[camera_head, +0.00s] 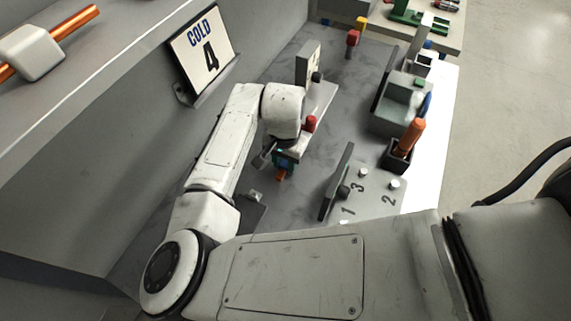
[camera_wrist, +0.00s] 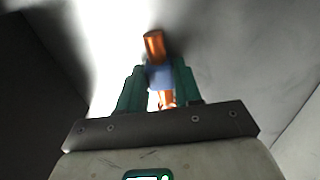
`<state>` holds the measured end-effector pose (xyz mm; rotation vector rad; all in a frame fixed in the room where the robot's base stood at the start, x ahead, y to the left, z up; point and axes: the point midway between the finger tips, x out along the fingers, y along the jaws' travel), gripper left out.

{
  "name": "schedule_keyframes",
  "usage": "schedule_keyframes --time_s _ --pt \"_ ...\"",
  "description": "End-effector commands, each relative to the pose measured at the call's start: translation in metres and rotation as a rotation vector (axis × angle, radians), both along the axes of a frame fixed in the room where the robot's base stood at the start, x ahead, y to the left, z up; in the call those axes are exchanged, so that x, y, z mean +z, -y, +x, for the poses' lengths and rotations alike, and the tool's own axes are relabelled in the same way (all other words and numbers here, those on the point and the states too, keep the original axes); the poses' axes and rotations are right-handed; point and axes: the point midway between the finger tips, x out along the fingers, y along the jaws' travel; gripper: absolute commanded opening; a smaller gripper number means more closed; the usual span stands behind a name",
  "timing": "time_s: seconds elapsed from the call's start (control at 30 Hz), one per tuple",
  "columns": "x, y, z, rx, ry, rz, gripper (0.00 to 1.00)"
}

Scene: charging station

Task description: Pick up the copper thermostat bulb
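The copper thermostat bulb (camera_wrist: 154,46) sticks out past my fingertips in the wrist view, with a blue band or sleeve below its tip and more copper lower down between the fingers. My gripper (camera_wrist: 159,76) has two green fingers that close on its sides with no clear gap. In the head view my gripper (camera_head: 283,160) points down over the grey bench, and a small orange-copper end (camera_head: 281,176) shows just beneath it. Whether the bulb touches the bench cannot be told.
A shelf at upper left holds an orange rod with a white block (camera_head: 30,50). A numbered panel (camera_head: 375,193), an orange-handled tool (camera_head: 410,137) in a black holder and a grey device (camera_head: 403,100) stand right of my gripper.

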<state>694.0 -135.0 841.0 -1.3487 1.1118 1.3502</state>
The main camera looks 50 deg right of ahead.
Motion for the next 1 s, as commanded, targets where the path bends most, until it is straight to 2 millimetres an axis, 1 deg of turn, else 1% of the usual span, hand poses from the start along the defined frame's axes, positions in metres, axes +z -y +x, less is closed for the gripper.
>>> schedule_keyframes --time_s 0.03,0.2,0.3,0.47,0.57,0.67,1.0 --pt "0.0 0.0 0.0 0.0 0.0 0.0 0.27" --pt "0.0 0.0 0.0 0.0 0.0 0.0 0.1" --pt "0.0 0.0 0.0 0.0 0.0 0.0 0.03" --pt "0.0 0.0 0.0 0.0 0.0 0.0 0.03" --pt "0.004 0.0 0.0 0.0 0.0 -0.001 0.03" --pt "0.015 0.0 0.001 0.0 0.001 -0.002 0.03" --pt "0.077 0.0 0.001 0.0 0.003 -0.001 0.03"
